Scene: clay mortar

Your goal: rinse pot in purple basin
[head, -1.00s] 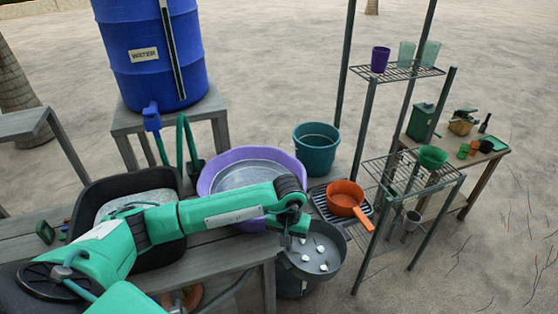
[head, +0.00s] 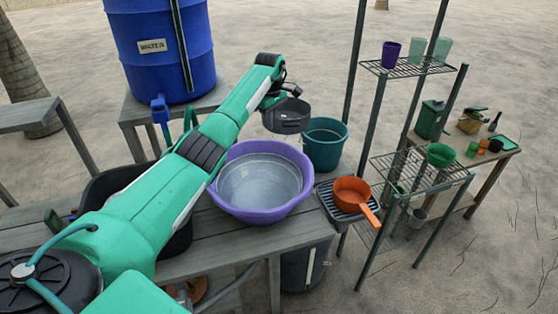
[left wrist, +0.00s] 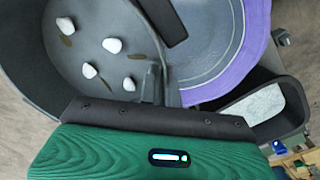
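The pot (head: 286,117) is dark grey and hangs in the air above the bench's far side, between the purple basin and the teal bucket. In the left wrist view its grey interior (left wrist: 75,75) holds several white bits and brown spots. My left gripper (head: 271,98) is at its near rim, and the fingers (left wrist: 155,85) appear shut on it. The purple basin (head: 226,202) sits on the bench, left of and below the pot, with clear water inside. Its rim also shows in the left wrist view (left wrist: 257,35). My right gripper is out of view.
A teal bucket (head: 324,153) stands close behind the basin. An orange pan (head: 351,193) rests on a rack to the right. A blue water barrel (head: 160,60) stands at the back left. A dark bin (head: 303,268) is under the bench's (head: 225,245) front edge.

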